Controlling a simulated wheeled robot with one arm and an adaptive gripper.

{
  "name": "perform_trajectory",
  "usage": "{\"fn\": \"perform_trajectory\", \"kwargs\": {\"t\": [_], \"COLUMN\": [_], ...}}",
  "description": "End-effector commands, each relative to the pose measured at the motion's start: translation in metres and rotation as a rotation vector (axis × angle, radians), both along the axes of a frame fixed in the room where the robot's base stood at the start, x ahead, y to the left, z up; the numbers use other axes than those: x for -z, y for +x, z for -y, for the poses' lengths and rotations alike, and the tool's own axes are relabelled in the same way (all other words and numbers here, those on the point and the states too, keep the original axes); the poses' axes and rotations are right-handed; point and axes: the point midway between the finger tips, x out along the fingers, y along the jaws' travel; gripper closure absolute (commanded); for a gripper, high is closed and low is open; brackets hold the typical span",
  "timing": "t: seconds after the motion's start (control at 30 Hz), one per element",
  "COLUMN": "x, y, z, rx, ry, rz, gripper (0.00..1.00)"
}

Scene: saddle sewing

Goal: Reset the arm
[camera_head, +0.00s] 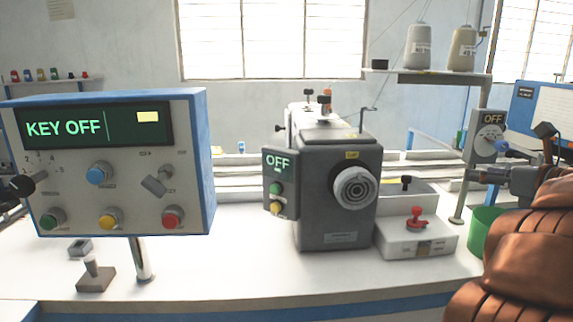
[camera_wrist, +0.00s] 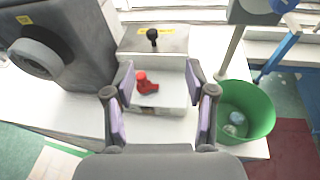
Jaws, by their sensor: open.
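My gripper (camera_wrist: 160,80) is open and empty in the wrist view, its two fingers with purple pads spread wide apart. Between and beyond the fingers, a red lever (camera_wrist: 147,84) shows on a low white box (camera_wrist: 174,72); the fingers do not appear to hold it. In the head view my gripper (camera_head: 474,175) is at the right, pointing left, and appears above the table. The red lever (camera_head: 416,216) and its white box (camera_head: 430,243) stand below and left of it.
A grey sewing machine (camera_head: 325,222) with a handwheel stands mid-table, its panel reading OFF. A control panel (camera_head: 60,180) at left reads KEY OFF. A green bin (camera_wrist: 262,112) is right of the gripper. A post with a grey switch box (camera_head: 489,146) rises behind it.

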Motion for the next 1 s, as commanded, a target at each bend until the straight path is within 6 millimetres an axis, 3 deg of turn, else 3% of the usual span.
{"fn": "perform_trajectory", "kwargs": {"t": [0.3, 0.43, 0.53, 0.67, 0.77, 1.0], "x": [-0.055, -0.071, -0.071, -0.059, -0.039, 0.039], "y": [0.025, 0.023, 0.017, 0.006, -0.006, -0.038], "z": [0.022, 0.034, 0.043, 0.051, 0.053, 0.033], "rx": [0.314, 0.466, 0.584, 0.728, 0.848, 1.152], "ry": [0.271, 0.461, 0.625, 0.856, 1.039, 1.471], "rz": [0.184, 0.272, 0.325, 0.377, 0.398, 0.380], "gripper": [0.44, 0.44, 0.44, 0.44, 0.44, 0.44]}}
